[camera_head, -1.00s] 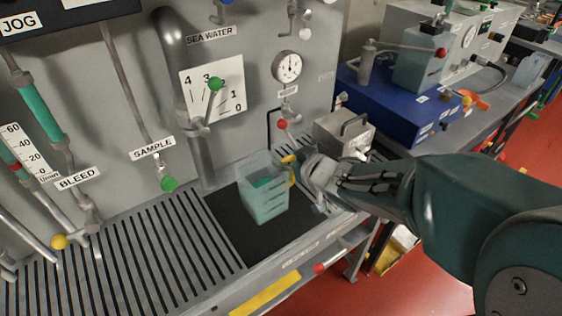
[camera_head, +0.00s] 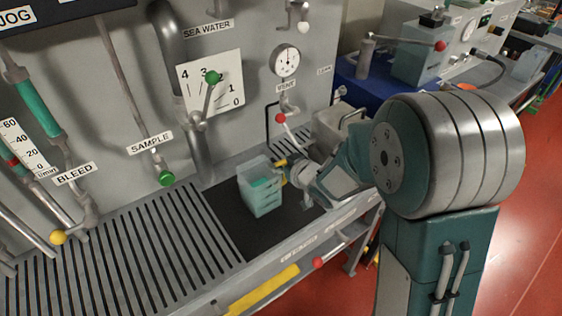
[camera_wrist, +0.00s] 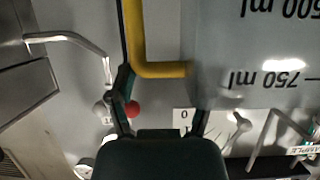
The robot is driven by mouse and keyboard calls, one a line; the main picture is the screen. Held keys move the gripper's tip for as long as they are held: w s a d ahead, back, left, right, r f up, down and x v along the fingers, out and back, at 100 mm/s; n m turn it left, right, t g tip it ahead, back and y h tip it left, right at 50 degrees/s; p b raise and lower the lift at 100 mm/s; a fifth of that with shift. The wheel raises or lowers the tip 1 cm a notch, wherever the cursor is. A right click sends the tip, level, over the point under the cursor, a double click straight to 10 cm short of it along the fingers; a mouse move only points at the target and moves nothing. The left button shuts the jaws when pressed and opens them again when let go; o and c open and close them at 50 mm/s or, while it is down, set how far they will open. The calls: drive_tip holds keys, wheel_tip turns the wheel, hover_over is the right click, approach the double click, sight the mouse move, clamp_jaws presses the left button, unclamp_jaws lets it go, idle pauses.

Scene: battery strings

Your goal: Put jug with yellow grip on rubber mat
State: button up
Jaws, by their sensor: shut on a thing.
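The jug (camera_head: 262,192) is clear, with a blue-green tint low inside and a yellow grip (camera_head: 283,163) on its right side. It stands upright over the black rubber mat (camera_head: 228,222); whether its base touches the mat is hard to tell. My gripper (camera_head: 289,172) reaches in from the right and is shut on the yellow grip. In the wrist view the yellow grip (camera_wrist: 134,40) runs between my fingers, and the jug wall (camera_wrist: 255,60) shows upside-down volume marks. My fingertips are partly hidden in the head view.
A slatted grey bench top (camera_head: 130,255) lies left of the mat. The panel behind carries a red-knobbed vent valve (camera_head: 281,118), a green-knobbed lever (camera_head: 212,78) and a gauge (camera_head: 286,61). A grey metal box (camera_head: 338,128) with a handle stands behind my gripper.

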drive_tip(key=o, duration=1.3)
drive_tip(key=shift+r, duration=0.1)
drive_tip(key=v, duration=1.2)
drive_tip(key=shift+d, duration=0.1)
drive_tip(key=s+d+r+m+h, duration=0.45)
drive_tip(key=d+r+h, duration=0.3)
drive_tip(key=d, duration=0.25)
drive_tip(key=s+g, duration=0.2)
drive_tip(key=s, duration=0.3)
drive_tip(key=s+a+m+g, duration=0.1)
drive_tip(key=s, duration=0.4)
drive_tip(key=s+a+r+m+g, duration=0.1)
drive_tip(key=s+g, duration=0.1)
drive_tip(key=s, duration=0.3)
drive_tip(key=shift+a+r+g, duration=0.1)
drive_tip(key=shift+g, duration=0.2)
drive_tip(key=shift+w, duration=0.1)
